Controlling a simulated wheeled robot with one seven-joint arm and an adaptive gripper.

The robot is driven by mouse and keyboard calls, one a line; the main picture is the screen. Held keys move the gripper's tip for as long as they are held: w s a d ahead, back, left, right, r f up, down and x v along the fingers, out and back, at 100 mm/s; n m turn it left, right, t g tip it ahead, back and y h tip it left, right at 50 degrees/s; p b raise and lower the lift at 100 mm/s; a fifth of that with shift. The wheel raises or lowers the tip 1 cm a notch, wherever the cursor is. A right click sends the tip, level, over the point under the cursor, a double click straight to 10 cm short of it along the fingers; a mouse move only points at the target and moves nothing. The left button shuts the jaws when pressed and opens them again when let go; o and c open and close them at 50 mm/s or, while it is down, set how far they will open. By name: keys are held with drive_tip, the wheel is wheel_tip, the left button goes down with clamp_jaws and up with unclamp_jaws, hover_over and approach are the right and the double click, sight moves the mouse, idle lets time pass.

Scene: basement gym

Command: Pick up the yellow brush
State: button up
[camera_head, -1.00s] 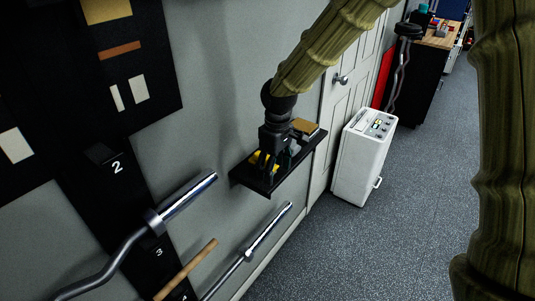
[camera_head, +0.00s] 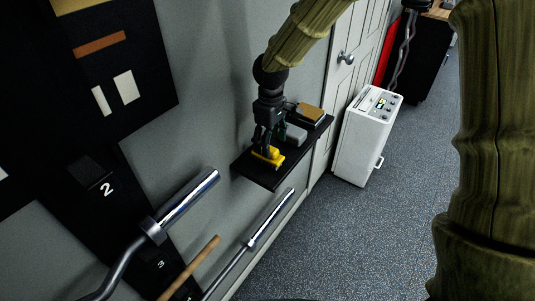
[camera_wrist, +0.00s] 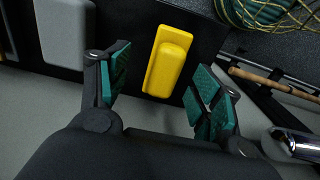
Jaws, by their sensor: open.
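The yellow brush (camera_head: 268,156) lies on a small black wall shelf (camera_head: 262,178). In the wrist view the yellow brush (camera_wrist: 167,62) lies flat, with a raised block along its middle. My gripper (camera_head: 266,147) is just above the brush and reaches down to the shelf. In the wrist view my gripper (camera_wrist: 160,92) is open, with one teal-padded finger on each side of the brush's near end. The brush appears to sit between the fingers, with gaps on both sides. The fingers partly hide the brush in the head view.
A grey block (camera_head: 295,134) and a tan-topped item (camera_head: 310,112) share the shelf. Metal bars (camera_head: 190,200) and a wooden stick (camera_head: 195,265) jut out left of and below the shelf. A white box unit (camera_head: 365,140) stands on the floor by the door.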

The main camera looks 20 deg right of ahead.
drive_tip(key=shift+s+a+f, duration=0.1)
drive_tip(key=shift+s+a, duration=0.05)
drive_tip(key=shift+a+f+p, duration=0.1)
drive_tip(key=shift+f+p, duration=0.25)
drive_tip(key=shift+a+f+p, duration=0.15)
drive_tip(key=shift+f+p, duration=0.4)
drive_tip(key=shift+f, duration=1.5)
drive_tip(key=c, duration=1.2)
